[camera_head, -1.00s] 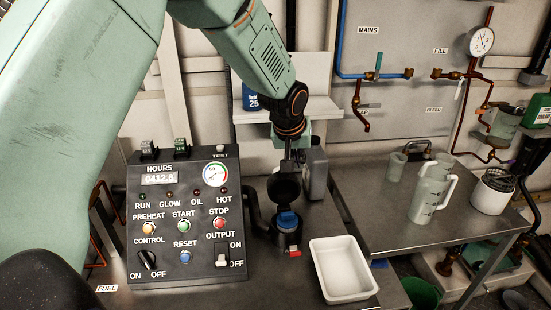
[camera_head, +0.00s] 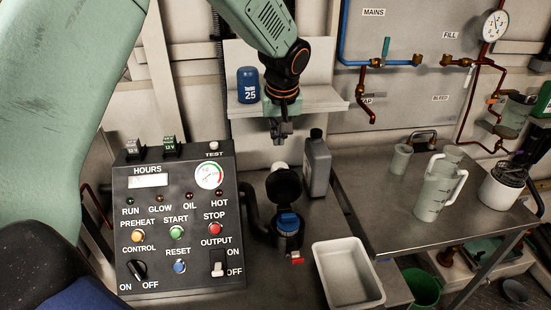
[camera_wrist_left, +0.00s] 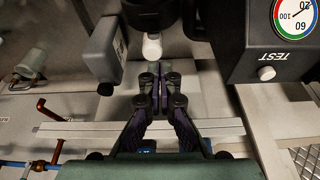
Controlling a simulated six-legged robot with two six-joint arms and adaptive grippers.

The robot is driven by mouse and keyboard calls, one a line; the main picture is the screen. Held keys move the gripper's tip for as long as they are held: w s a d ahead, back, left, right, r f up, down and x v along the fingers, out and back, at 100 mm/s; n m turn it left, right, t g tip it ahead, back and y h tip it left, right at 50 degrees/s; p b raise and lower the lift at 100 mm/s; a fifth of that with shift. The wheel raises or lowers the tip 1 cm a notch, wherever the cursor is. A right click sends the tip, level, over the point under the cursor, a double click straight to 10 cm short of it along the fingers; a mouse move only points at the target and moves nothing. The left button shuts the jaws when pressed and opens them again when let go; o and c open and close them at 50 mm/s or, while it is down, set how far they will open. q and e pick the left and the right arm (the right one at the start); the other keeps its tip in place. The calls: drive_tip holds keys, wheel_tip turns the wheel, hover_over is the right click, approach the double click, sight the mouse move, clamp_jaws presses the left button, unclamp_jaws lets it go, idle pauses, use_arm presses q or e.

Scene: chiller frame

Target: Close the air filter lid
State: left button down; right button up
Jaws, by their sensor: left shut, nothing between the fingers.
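The air filter housing (camera_head: 288,242) is a dark round canister on the bench, right of the control panel, with a blue filter (camera_head: 288,221) showing in its top. Its black round lid (camera_head: 283,185) stands open, upright at the back of the housing. My left gripper (camera_head: 281,138) is shut and empty, above and behind the lid and apart from it. In the left wrist view the shut fingers (camera_wrist_left: 160,72) point toward a white rounded part and a dark shape at the top. My right gripper is not in view.
The control panel (camera_head: 179,225) stands close at left. A grey bottle (camera_head: 317,165) is just right of the lid, and a white tray (camera_head: 347,272) lies at front right. A shelf (camera_head: 320,101) with a blue can (camera_head: 248,85) is behind the arm. Jugs stand on the right-hand bench.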

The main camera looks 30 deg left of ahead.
use_arm(q)
drive_tip(key=p, duration=0.1)
hover_over(284, 183)
drive_tip(key=a, duration=0.2)
wheel_tip(284, 183, down, 8)
drive_tip(key=shift+a+f, duration=0.35)
drive_tip(key=shift+f, duration=0.5)
drive_tip(key=shift+d, duration=0.1)
